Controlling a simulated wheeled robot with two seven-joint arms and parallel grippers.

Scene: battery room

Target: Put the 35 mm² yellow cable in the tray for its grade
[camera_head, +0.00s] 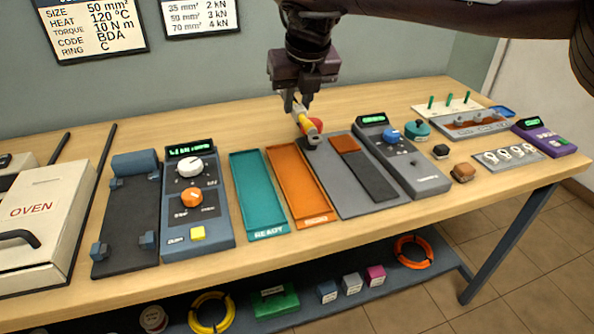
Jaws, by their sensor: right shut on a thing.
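My right gripper (300,104) points down above the far end of the grey plate (351,203), shut on a short yellow cable (317,123). The cable is small in view and partly hidden by the fingers. A red part shows just behind it. A dark fitting on the plate lies right under it; I cannot tell whether they touch. The teal tray (268,231) marked READY and the orange tray (318,219) marked REDO lie side by side, left of the plate. Both look empty. My left gripper is not in view.
A dial box (209,238) and a dark press-like stand (115,252) are left of the trays. A grey meter (428,185) stands right of the plate. Two wall signs (200,17) list sizes and values; one reads 35 mm² 2 kN. The shelf below holds coils and blocks.

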